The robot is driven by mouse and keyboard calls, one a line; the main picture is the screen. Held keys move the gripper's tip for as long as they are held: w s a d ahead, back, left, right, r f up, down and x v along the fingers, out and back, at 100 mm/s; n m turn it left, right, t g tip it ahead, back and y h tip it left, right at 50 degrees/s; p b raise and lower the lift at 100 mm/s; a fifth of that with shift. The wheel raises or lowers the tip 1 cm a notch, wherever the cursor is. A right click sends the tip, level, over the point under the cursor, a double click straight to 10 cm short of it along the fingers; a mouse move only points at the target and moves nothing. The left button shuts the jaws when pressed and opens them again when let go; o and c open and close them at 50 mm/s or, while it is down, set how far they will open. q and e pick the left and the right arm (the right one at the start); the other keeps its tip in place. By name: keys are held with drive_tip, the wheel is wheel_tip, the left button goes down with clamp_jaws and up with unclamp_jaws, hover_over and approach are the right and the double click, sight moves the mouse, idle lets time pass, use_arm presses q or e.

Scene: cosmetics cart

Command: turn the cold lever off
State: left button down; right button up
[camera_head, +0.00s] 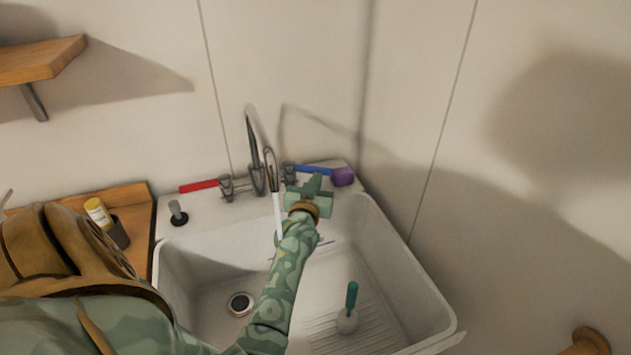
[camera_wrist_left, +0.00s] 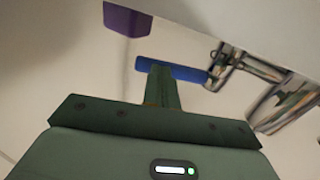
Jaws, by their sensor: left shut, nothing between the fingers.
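The blue cold lever (camera_head: 313,170) sticks out to the right from its metal valve at the back rim of the sink, lying roughly along the wall. In the left wrist view the blue lever (camera_wrist_left: 180,71) lies just beyond my fingertips, and the valve metal is to its right. My left gripper (camera_head: 315,183) is shut and empty, close in front of the lever. It also shows in the left wrist view (camera_wrist_left: 159,72), its tips overlapping the lever; I cannot tell whether they touch. The red lever (camera_head: 198,186) points left from the other valve. My right gripper is not in view.
The tall curved faucet (camera_head: 255,160) stands left of my gripper. A purple block (camera_head: 343,177) sits at the lever's right end. The white sink (camera_head: 180,290) holds a green-handled brush (camera_head: 350,305). A yellow bottle (camera_head: 97,212) stands on the wooden surface at left.

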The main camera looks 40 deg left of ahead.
sight(324, 170)
use_arm(q)
drive_tip(key=shift+w+a+r+p, duration=0.15)
drive_tip(key=shift+w+p, duration=0.4)
drive_tip(key=shift+w, duration=0.4)
drive_tip(key=shift+p+x, duration=0.3)
drive_tip(key=shift+x, duration=0.7)
drive_tip(key=shift+w+a, duration=0.2)
drive_tip(key=shift+w, duration=0.35)
